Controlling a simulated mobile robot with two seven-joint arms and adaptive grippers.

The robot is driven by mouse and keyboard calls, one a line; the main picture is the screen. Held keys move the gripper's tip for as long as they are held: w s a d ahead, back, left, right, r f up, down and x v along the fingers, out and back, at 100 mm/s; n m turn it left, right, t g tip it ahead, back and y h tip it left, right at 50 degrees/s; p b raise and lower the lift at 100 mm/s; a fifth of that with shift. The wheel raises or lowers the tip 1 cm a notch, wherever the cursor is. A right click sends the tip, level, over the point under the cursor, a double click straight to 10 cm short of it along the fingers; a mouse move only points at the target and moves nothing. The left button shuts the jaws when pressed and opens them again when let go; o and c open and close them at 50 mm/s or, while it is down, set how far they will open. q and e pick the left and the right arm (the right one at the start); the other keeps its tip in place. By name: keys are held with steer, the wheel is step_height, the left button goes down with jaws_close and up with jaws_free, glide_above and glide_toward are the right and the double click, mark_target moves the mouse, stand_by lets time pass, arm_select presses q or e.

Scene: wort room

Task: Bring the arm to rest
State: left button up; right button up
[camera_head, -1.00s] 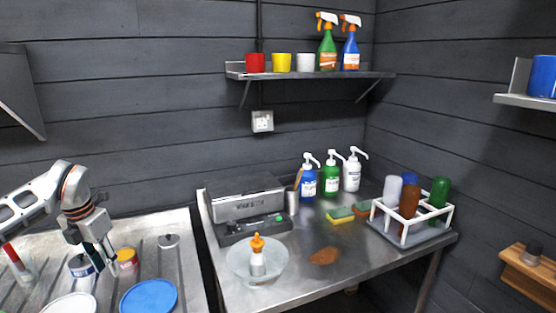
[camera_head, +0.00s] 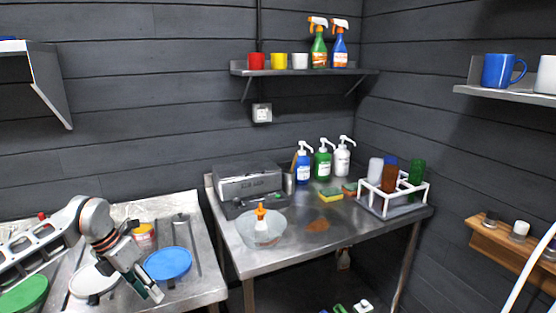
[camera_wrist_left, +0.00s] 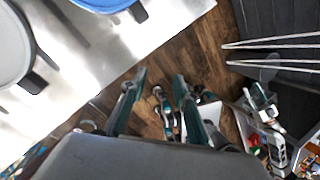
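My left arm comes in from the left in the head view. My left gripper (camera_head: 148,289) hangs over the front part of the left metal table (camera_head: 204,287), close to the blue round lid (camera_head: 168,263) and a white round lid (camera_head: 93,279). In the left wrist view the two fingers of the gripper (camera_wrist_left: 158,92) stand apart with nothing between them. They point over the wooden floor (camera_wrist_left: 195,55) past the table edge.
A second metal table (camera_head: 290,261) carries a grey box-shaped device (camera_head: 250,184), a clear bowl (camera_head: 262,232) with an orange-topped bottle, pump bottles and a white rack (camera_head: 392,199) of bottles. Wall shelves hold cups and spray bottles. A gap separates the tables.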

arm_select(q)
steer(key=s+d+n+t+h, duration=0.3)
steer(key=d+n+h, duration=0.1)
steer(key=d, duration=0.6)
steer(key=s+d+n+t+h, duration=0.25)
steer(key=d+h, duration=0.25)
steer(key=d, duration=0.5)
steer(key=s+d+n+t+h, duration=0.25)
steer(key=d+n+h, duration=0.2)
steer(key=d, duration=0.55)
steer(key=s+a+f+n+t+y, duration=0.3)
steer(key=a+f+n+t+y, duration=0.4)
steer(key=f+n+y, duration=0.7)
steer(key=s+a+f+n+g, duration=0.5)
steer(key=s+f+n, duration=0.4)
steer(key=s+n, duration=0.1)
steer(key=shift+s+f, duration=0.15)
steer(key=shift+s, duration=0.7)
